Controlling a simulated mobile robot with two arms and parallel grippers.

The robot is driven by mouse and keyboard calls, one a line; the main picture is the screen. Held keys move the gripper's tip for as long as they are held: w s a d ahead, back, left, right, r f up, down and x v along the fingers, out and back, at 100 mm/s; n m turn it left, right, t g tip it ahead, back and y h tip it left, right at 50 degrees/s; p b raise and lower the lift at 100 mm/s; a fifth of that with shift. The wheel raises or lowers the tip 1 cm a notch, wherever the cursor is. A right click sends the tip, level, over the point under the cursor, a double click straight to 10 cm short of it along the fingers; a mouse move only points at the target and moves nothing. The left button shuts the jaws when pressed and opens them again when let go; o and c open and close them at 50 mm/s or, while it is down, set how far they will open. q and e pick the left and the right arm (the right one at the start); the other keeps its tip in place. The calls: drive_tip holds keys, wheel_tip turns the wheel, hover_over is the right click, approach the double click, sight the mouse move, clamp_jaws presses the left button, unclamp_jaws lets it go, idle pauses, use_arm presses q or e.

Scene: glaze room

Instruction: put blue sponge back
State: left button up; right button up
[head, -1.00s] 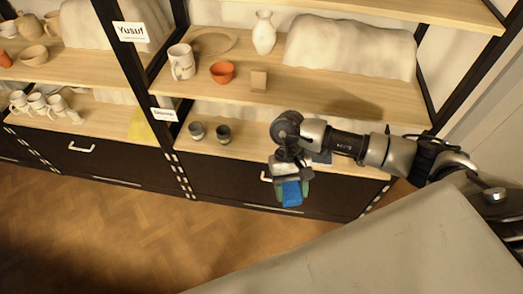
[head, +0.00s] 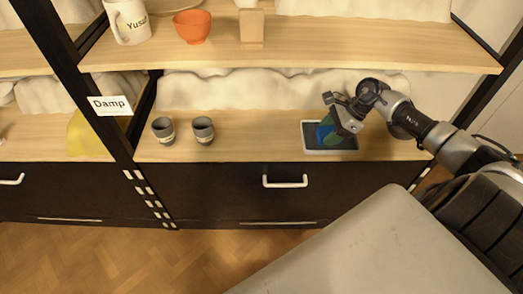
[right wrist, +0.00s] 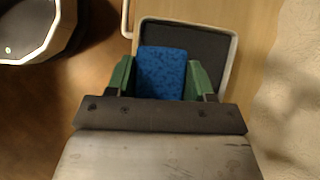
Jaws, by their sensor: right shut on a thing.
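The blue sponge (right wrist: 162,72) is between the green fingers of my right gripper (right wrist: 162,78), which is shut on it. In the head view the sponge (head: 323,131) and the right gripper (head: 328,128) are over a shallow tray (head: 318,152) with a pale rim and dark inside. The tray lies on the lower shelf at the right. In the right wrist view the tray (right wrist: 232,50) shows behind the sponge. I cannot tell whether the sponge touches the tray. My left gripper is not in view.
Two grey cups (head: 203,131) stand on the lower shelf (head: 250,150) left of the tray, with clear board between. An upper shelf (head: 330,58) overhangs, holding an orange bowl (head: 192,27) and a mug (head: 129,20). A drawer handle (head: 285,182) sticks out below.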

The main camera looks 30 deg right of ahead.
drive_tip(key=shift+w+a+r, duration=0.1)
drive_tip(key=shift+w+a, duration=0.8)
drive_tip(key=shift+w, duration=0.2)
hover_over(261, 145)
drive_tip(key=s+d, duration=0.1)
drive_tip(key=d, duration=0.1)
drive_tip(key=shift+s+m, duration=0.2)
drive_tip(key=shift+m, duration=0.1)
drive_tip(key=shift+w+a+f, duration=0.15)
drive_tip(key=shift+a+f, duration=0.15)
wheel_tip(261, 145, down, 3)
drive_tip(key=shift+f+b, duration=0.1)
drive_tip(key=shift+b, duration=0.45)
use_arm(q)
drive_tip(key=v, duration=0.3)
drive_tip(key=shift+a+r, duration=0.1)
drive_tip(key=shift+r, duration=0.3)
use_arm(e)
drive_tip(key=shift+d, duration=0.1)
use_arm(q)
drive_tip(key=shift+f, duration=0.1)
use_arm(e)
drive_tip(key=o, duration=0.4)
drive_tip(key=shift+f, duration=0.1)
drive_tip(key=o, duration=0.4)
